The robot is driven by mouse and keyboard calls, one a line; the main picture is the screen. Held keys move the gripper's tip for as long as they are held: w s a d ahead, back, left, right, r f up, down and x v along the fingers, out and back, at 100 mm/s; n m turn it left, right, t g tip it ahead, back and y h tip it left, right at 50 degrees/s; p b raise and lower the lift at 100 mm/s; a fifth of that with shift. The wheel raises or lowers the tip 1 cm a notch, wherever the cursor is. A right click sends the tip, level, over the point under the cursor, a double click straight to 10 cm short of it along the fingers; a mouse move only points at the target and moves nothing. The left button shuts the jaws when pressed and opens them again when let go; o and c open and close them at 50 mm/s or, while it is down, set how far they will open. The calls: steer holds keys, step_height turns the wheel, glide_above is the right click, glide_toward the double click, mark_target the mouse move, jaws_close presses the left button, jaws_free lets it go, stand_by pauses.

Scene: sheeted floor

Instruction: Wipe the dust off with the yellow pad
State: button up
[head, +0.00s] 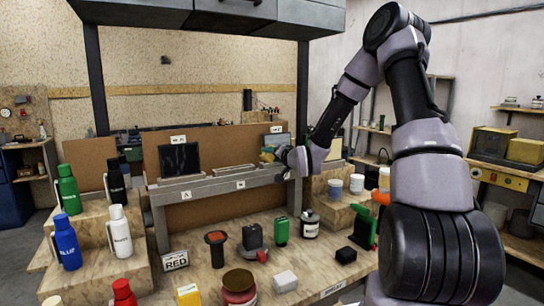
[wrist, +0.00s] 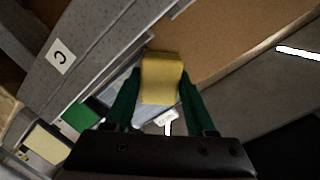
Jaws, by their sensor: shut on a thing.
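My gripper (wrist: 161,84) is shut on the yellow pad (wrist: 163,72), which sits between its two dark green fingers. In the head view, my gripper (head: 273,154) is at the right part of the raised grey shelf (head: 212,184). A bluish-grey panel (wrist: 150,113) lies behind the fingers in the wrist view, partly hidden by them and the pad. I cannot tell whether the pad touches it. A dark upright panel (head: 179,160) stands on the shelf's left part, apart from my gripper. I cannot make out dust clearly on either panel.
The wooden bench below holds a "RED" sign (head: 175,261), a black-and-red tool (head: 254,241), a green block (head: 281,231) and a white block (head: 285,281). Bottles, including a blue one (head: 66,243), stand on steps at left. White jars (head: 335,187) stand at right.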

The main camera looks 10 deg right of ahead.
steer(key=shift+x, duration=0.85)
steer(key=shift+w+d, duration=0.25)
steer(key=shift+d, duration=0.7)
steer(key=shift+w+d, duration=0.3)
steer(key=shift+d, duration=0.65)
steer(key=shift+w+d, duration=0.25)
steer(key=shift+d, duration=0.4)
steer(key=shift+w+d, duration=0.2)
steer(key=shift+d, duration=0.4)
steer(key=shift+w+d, duration=0.25)
steer(key=shift+d, duration=0.4)
steer(key=shift+s+a, duration=0.4)
steer(key=shift+a, duration=0.9)
steer(key=shift+s+a, duration=0.45)
steer(key=shift+a, duration=0.8)
steer(key=shift+s+a, duration=0.4)
steer(key=shift+a, duration=0.9)
steer(key=v, duration=0.6)
